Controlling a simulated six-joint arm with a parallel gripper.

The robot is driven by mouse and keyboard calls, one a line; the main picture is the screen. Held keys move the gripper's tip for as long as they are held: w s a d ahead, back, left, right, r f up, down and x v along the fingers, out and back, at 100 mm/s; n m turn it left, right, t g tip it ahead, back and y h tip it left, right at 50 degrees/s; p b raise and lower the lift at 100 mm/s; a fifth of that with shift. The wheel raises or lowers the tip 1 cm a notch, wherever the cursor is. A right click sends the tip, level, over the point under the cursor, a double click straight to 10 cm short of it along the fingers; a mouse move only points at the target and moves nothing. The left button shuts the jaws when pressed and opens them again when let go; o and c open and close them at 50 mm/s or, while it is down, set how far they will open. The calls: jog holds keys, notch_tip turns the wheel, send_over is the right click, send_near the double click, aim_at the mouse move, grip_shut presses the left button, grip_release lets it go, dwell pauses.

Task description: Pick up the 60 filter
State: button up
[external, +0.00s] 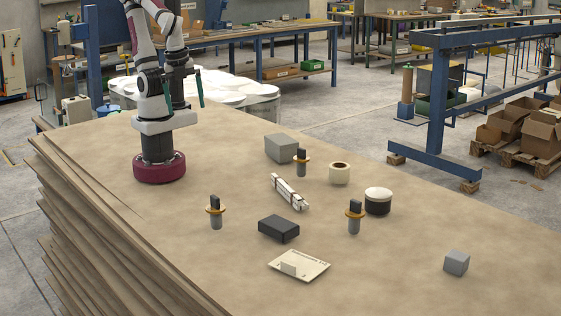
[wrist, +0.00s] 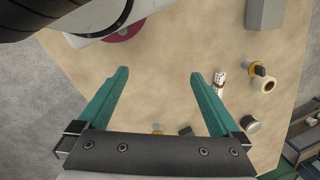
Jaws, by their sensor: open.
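No label reading 60 is legible, so I cannot tell which object is the 60 filter. Three dark-topped pieces with orange collars stand upright on the table: one at the back (external: 302,167), one at front left (external: 215,220), one at right (external: 354,223). A white-topped dark round jar (external: 377,206) and a cream ring-shaped roll (external: 340,174) stand at right. My gripper (external: 186,106) is high beside my base, apart from all of them. In the wrist view my gripper (wrist: 159,75) has its two teal fingers spread, with bare table between them.
A grey block (external: 281,148), a white strapped bundle (external: 289,193), a black box (external: 278,228), a flat card (external: 299,265) and a small grey cube (external: 457,262) lie on the tan table (external: 400,285). The table's left and right front areas are mostly free.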

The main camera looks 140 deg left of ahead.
jog(key=c, duration=0.4)
jog(key=shift+c, duration=0.2)
jog(key=n+t+h, duration=0.2)
jog(key=n+h, duration=1.3)
jog(key=n, duration=1)
send_over(212, 219)
jog(key=s+a, duration=0.2)
jog(key=a, duration=1)
notch_tip(212, 219, down, 16)
jog(key=shift+s+a, duration=0.1)
jog(key=shift+a, duration=0.05)
jog(key=x, duration=1.5)
jog(key=shift+f, duration=0.2)
jog(key=shift+c, duration=0.4)
